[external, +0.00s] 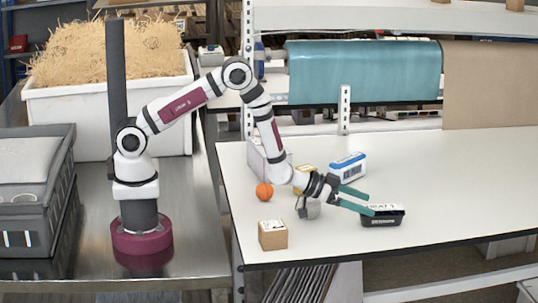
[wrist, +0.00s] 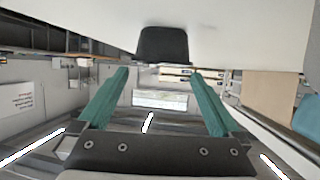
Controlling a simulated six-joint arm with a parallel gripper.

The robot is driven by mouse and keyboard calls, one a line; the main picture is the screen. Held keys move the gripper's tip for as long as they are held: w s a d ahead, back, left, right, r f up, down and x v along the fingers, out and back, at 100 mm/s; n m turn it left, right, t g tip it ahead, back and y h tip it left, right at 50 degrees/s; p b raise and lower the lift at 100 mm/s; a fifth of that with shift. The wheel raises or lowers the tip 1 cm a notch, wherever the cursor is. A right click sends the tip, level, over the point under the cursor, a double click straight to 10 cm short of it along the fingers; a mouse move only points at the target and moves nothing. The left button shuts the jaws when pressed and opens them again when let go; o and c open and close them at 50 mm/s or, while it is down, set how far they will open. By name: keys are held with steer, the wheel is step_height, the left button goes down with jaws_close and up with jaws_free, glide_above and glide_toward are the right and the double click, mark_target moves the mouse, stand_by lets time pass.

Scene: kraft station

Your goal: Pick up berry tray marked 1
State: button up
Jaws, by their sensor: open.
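A small black tray (external: 382,221) with pale lettering on top sits on the white table, right of my gripper; the lettering is too small to read surely, though it seems to end in a 1. My gripper (external: 370,204) is open, its teal fingers pointing right, with the tips at the tray's left end. In the wrist view a black shape (wrist: 162,45), apparently the tray, lies ahead of and between the open fingers of my gripper (wrist: 160,72). The fingers hold nothing. I cannot tell whether a fingertip touches the tray.
An orange ball (external: 264,191) and a small cardboard box (external: 273,236) stand left of my gripper. A blue and white pack (external: 348,167) stands behind it. A yellow-topped item (external: 305,170) is partly hidden by my arm. The table's right side (external: 470,185) is clear.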

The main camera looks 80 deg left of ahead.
mark_target(381, 209)
steer(key=x, duration=0.6)
steer(key=c, duration=1.2)
